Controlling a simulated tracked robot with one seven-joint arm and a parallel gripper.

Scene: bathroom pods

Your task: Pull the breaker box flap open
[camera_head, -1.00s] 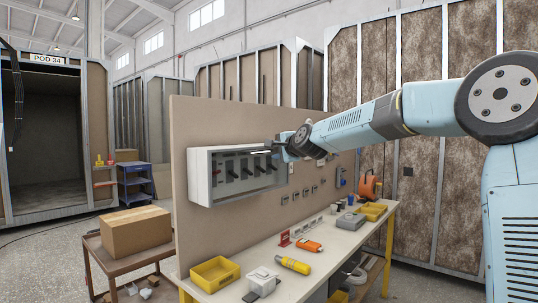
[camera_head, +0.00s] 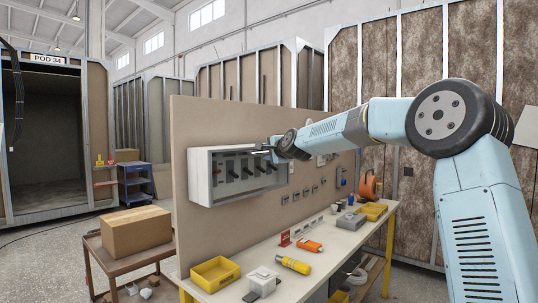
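The breaker box (camera_head: 200,178) is a pale grey case fixed to the upright beige board, left of the picture's middle. A row of several dark switches shows in its front. I cannot make out the flap as a separate piece or tell how far it stands open. My gripper (camera_head: 266,149) is at the box's upper right front edge, with its dark fingers pointing left. It is too small to tell whether the fingers touch the box or hold anything.
A workbench (camera_head: 330,243) below the board carries a yellow bin (camera_head: 215,274), a yellow torch (camera_head: 293,265), an orange tool (camera_head: 309,246) and other small items. A cardboard box (camera_head: 135,232) stands on a brown table to the left. Small fittings line the board right of the breaker box.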

